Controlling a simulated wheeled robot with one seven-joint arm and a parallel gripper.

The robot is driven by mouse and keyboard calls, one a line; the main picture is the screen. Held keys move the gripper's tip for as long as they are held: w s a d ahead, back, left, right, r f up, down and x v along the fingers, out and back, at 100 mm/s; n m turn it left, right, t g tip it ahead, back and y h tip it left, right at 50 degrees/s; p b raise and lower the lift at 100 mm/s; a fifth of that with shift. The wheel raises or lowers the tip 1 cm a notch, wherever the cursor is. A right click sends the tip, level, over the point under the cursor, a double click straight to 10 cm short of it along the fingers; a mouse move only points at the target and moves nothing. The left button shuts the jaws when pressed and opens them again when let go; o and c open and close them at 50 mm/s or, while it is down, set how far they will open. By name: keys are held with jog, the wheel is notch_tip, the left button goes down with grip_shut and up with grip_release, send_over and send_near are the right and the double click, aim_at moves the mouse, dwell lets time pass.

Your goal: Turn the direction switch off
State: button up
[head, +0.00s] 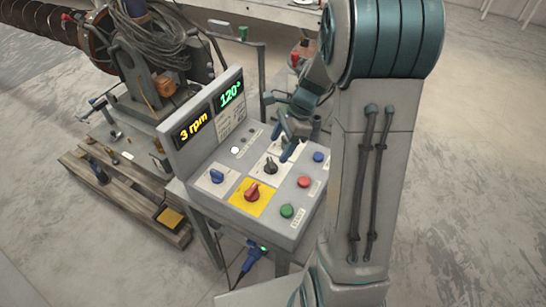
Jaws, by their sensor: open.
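A grey control box (258,195) stands on a stand in the middle of the head view. On its sloped face are a black rotary knob (270,165) on a white plate, a blue knob (216,176) on a white plate, and a red knob (251,191) on a yellow plate. The labels are too small to read, so I cannot tell which is the direction switch. My gripper (283,142) is open just above and behind the black knob, its fingers close to it. I cannot tell if they touch it.
The box's upright display (208,116) reads 3 rpm and 120°. Blue, red and green buttons (287,211) line the right side of the face. A wooden pallet (120,190) with machinery and an auger (45,20) stands at left. My arm hides the area right of the box.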

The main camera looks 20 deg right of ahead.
aim_at(271, 162)
jog(key=x, duration=0.6)
jog(key=shift+f, duration=0.1)
jog(key=c, duration=1)
